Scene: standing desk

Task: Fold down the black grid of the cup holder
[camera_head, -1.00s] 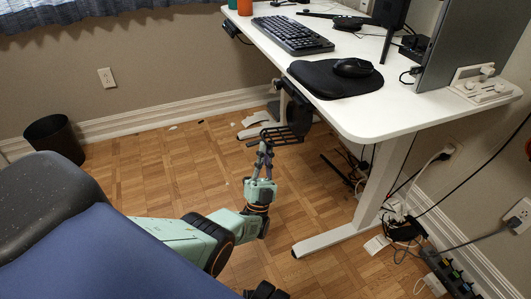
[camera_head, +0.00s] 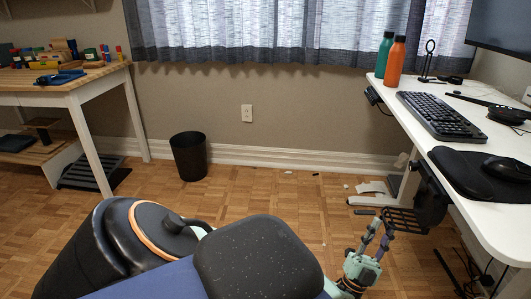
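The black grid (camera_head: 405,220) of the cup holder sticks out roughly level below the left edge of the white desk. The dark holder body (camera_head: 431,195) is fixed at the desk's edge, to the right of the grid. Whether a fingertip touches the grid is too small to tell. My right gripper is not in view.
The white desk (camera_head: 494,222) carries a keyboard (camera_head: 440,116), a mouse (camera_head: 508,168), a green bottle (camera_head: 384,54) and an orange bottle (camera_head: 395,62). A black bin (camera_head: 189,156) stands by the wall. A wooden workbench (camera_head: 70,86) is at left. Wooden floor lies open between.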

